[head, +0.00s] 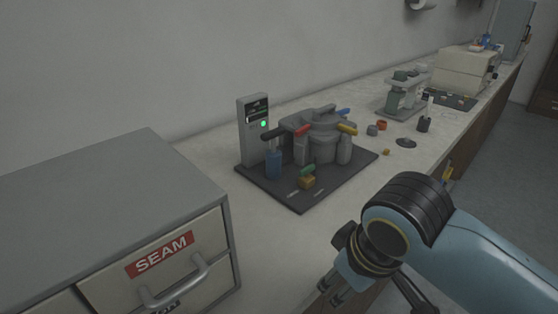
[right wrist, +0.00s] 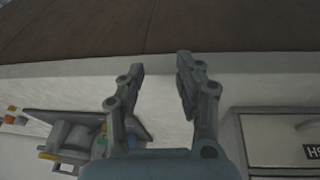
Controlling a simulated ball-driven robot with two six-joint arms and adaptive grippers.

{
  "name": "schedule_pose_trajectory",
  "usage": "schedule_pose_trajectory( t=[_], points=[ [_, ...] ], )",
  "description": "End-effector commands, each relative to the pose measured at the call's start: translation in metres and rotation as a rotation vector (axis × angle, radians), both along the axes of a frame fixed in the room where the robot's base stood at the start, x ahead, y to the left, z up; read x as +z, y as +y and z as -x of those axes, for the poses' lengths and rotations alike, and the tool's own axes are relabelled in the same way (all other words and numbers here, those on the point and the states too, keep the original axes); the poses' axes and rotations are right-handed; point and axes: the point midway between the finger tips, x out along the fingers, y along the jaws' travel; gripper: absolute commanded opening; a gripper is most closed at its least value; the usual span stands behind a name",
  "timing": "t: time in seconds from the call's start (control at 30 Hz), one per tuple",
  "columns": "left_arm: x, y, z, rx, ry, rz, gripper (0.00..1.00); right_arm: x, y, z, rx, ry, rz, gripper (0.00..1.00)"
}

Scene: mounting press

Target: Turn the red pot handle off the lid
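The mounting press (head: 322,140) stands on a dark base plate (head: 300,198) on the bench in the head view. A red handle (head: 302,131) sits on the front of its grey top, among black, blue and yellow handles. My right gripper (head: 335,293) is at the bench's front edge, well apart from the press. In the right wrist view my right gripper (right wrist: 160,78) has its two fingers spread with nothing between them. The press also shows there, small and partly hidden behind a finger, at lower left (right wrist: 72,135). My left gripper is not in view.
A grey drawer cabinet (head: 110,210) labelled SEAM stands at left. A grey post with a lit display (head: 254,128) rises behind the press. Small loose parts, a second device (head: 402,95) and a beige box (head: 465,70) lie farther along the bench. Bench between cabinet and press is clear.

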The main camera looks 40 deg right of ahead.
Motion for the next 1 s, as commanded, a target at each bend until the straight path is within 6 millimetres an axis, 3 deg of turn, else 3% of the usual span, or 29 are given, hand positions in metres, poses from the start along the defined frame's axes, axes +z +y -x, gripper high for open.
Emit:
schedule_pose_trajectory(
  t=[0.03, 0.37, 0.53, 0.63, 0.7, 0.8, 1.0],
  points=[
    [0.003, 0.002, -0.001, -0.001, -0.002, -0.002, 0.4, 0.011, -0.004, -0.014, -0.033, -0.013, 0.004, 0.35],
    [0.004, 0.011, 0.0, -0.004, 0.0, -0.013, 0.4, 0.015, -0.035, -0.089, -0.284, -0.022, 0.019, 0.35],
    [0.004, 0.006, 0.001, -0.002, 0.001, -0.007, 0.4, 0.033, -0.061, -0.148, -0.487, -0.042, 0.027, 0.35],
    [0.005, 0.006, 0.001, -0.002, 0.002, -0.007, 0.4, 0.059, -0.084, -0.196, -0.673, -0.067, 0.028, 0.35],
    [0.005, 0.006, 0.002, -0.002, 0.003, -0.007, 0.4, 0.088, -0.103, -0.23, -0.83, -0.088, 0.025, 0.35],
    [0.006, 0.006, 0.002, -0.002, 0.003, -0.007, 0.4, 0.126, -0.125, -0.265, -1.023, -0.115, 0.015, 0.35],
    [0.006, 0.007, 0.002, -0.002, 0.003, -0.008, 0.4, 0.181, -0.15, -0.299, -1.268, -0.149, -0.007, 0.35]
  ],
)
